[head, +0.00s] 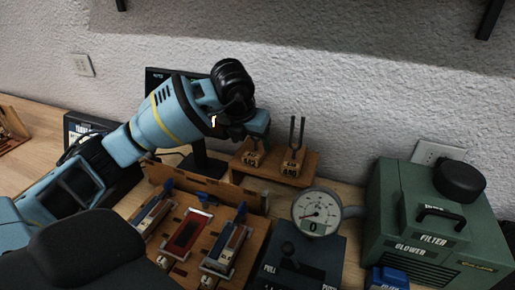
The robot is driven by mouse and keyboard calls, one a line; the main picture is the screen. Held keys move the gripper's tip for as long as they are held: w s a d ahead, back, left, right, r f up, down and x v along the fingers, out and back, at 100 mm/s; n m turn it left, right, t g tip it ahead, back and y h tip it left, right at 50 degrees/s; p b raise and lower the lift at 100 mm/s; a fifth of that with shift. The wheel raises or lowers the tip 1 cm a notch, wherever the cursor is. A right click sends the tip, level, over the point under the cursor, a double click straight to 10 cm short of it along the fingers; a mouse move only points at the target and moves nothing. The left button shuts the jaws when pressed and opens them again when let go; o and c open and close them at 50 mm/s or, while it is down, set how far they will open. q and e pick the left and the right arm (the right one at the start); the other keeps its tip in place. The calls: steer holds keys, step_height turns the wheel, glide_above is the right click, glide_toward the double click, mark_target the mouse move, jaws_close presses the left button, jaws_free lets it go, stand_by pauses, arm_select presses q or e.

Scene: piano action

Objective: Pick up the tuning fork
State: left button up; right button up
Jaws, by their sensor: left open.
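A dark two-pronged tuning fork (297,132) stands upright in a labelled wooden block (293,163) on a small wooden stand (290,179) near the wall. A second labelled wooden block (253,159) is to its left on the same stand. My left gripper (256,134) is open, above the second block and left of the visible fork. The gripper and wrist cover the space over that block, so I cannot tell whether a fork stands in it. My right gripper is not in view.
A wooden rack (181,270) with piano-action parts is in front of the stand. A round dial gauge (317,212) stands at front right. A green filter blower box (433,225) is at far right. A dark monitor (155,78) stands behind my left arm.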

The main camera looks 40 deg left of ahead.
mark_target(254, 152)
arm_select(q)
steer(key=shift+x, duration=2.6)
steer(key=shift+d, duration=0.1)
steer(key=c, duration=1.2)
